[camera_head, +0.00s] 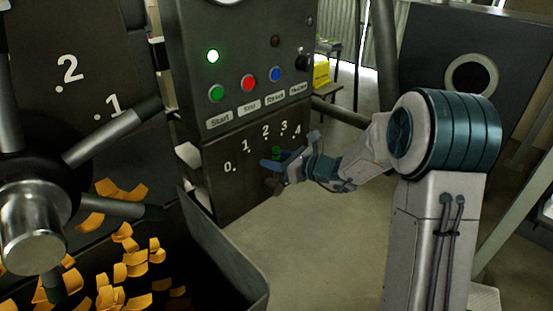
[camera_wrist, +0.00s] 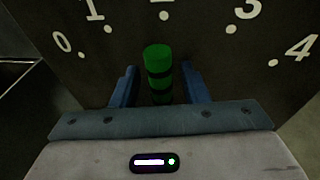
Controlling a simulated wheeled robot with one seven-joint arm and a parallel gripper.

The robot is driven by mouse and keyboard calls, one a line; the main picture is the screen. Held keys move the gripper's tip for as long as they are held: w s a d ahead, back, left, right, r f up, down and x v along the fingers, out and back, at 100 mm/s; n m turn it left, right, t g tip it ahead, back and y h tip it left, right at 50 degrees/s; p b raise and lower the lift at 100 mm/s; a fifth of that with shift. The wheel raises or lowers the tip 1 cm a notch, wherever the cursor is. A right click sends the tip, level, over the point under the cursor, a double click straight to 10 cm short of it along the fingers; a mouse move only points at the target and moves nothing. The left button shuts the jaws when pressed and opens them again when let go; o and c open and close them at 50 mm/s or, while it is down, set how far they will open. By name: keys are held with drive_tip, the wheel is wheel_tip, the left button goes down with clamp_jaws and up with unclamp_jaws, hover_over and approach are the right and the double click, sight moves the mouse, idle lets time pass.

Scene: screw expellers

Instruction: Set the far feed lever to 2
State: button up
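The far feed lever has a green handle with dark bands (camera_wrist: 158,57); only its upper part shows in the wrist view. A bit of its green also shows in the head view (camera_head: 276,152), beside my gripper (camera_head: 291,151). The handle lies below the dot of the 2 on the 0–4 dial (camera_wrist: 164,16), roughly in line with it. My gripper (camera_wrist: 158,70) has its blue fingers on either side of the handle, with a small gap visible on each side. The lever's lower end is hidden behind the gripper.
The dial is on a dark control panel with Start, Stop and other buttons (camera_head: 248,84) above it. A nearer machine has a large spoked hub (camera_head: 30,225) at left. A dark bin (camera_head: 222,255) with orange pieces stands below. Floor is clear right of the bin.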

drive_tip(key=shift+d, duration=0.1)
drive_tip(key=b+v, duration=0.1)
drive_tip(key=v, duration=1.2)
drive_tip(key=shift+s+d, duration=0.25)
drive_tip(key=s+a+f+n+g+h, duration=0.1)
drive_tip(key=s+a+n+g+h, duration=0.15)
drive_tip(key=s+n, duration=0.45)
drive_tip(key=s+a+f+n+g+h, duration=0.1)
drive_tip(key=s+n+g+h, duration=0.1)
drive_tip(key=s+n+g, duration=0.45)
drive_tip(key=s+d+n+t+h, duration=0.3)
drive_tip(key=s+d+n+h, duration=0.5)
drive_tip(key=s+d+n, duration=0.1)
drive_tip(key=shift+s+d+n, duration=0.35)
drive_tip(key=shift+s+n, duration=0.5)
drive_tip(key=shift+n, duration=0.1)
